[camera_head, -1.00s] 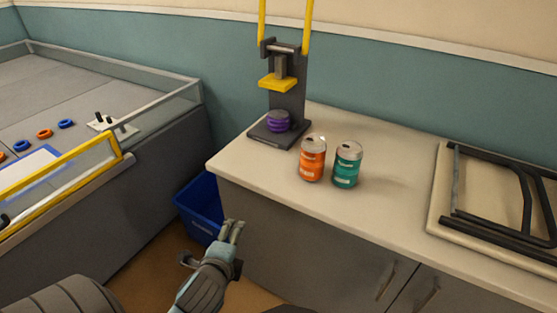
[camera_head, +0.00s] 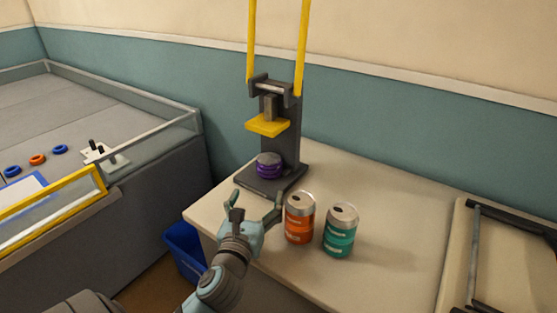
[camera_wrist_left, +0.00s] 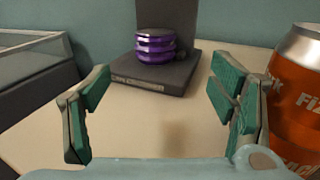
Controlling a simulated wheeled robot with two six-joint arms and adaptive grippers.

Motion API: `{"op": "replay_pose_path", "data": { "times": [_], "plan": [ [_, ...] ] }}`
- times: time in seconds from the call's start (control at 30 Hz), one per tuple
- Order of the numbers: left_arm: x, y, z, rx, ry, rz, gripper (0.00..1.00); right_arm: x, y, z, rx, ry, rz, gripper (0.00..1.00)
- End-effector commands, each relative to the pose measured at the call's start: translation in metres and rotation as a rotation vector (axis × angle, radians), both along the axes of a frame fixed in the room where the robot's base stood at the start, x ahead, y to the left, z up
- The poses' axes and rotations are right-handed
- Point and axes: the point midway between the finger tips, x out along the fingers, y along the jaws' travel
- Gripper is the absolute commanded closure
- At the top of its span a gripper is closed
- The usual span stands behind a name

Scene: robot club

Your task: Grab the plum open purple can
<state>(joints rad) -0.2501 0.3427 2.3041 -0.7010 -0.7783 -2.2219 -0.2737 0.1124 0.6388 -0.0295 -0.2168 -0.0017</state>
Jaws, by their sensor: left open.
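The purple can (camera_head: 269,166) is short and squashed-looking with ridged sides. It sits on the dark base of the can crusher (camera_head: 285,186), under its raised yellow press plate (camera_head: 267,126). In the left wrist view the purple can (camera_wrist_left: 156,46) shows ahead, between and beyond the fingers. My left gripper (camera_head: 258,201) is open and empty over the counter's near left corner, short of the crusher base. An orange can (camera_head: 299,219) stands upright just right of my left gripper, and its label shows large in the wrist view (camera_wrist_left: 298,95). My right gripper is not in view.
A teal can (camera_head: 340,232) stands upright right of the orange can. A framed dark rack (camera_head: 475,250) lies farther right on the counter (camera_head: 400,210). A walled grey table (camera_head: 100,80) stands at left, and a blue bin (camera_head: 184,250) is on the floor between.

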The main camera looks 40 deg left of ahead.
Motion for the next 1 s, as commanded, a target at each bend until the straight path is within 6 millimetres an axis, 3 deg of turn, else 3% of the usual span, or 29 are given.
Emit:
{"op": "replay_pose_path", "data": {
  "times": [0.13,0.23,0.4,0.57,0.8,1.0],
  "plan": [
    [0.009,0.004,0.000,0.009,-0.001,0.000,0.22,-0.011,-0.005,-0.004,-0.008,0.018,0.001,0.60],
    [0.027,0.012,-0.001,0.009,-0.003,0.000,0.22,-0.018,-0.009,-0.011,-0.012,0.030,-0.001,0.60],
    [0.066,0.031,-0.002,0.007,-0.003,0.003,0.22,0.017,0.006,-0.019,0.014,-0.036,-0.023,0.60],
    [0.087,0.040,-0.002,0.006,-0.001,0.001,0.22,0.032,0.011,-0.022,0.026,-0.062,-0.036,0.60],
    [0.123,0.064,-0.004,0.002,0.000,0.002,0.22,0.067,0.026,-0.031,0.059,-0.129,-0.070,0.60],
    [0.129,0.066,-0.001,0.004,0.002,0.000,0.22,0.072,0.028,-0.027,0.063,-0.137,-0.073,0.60]
  ]
}}
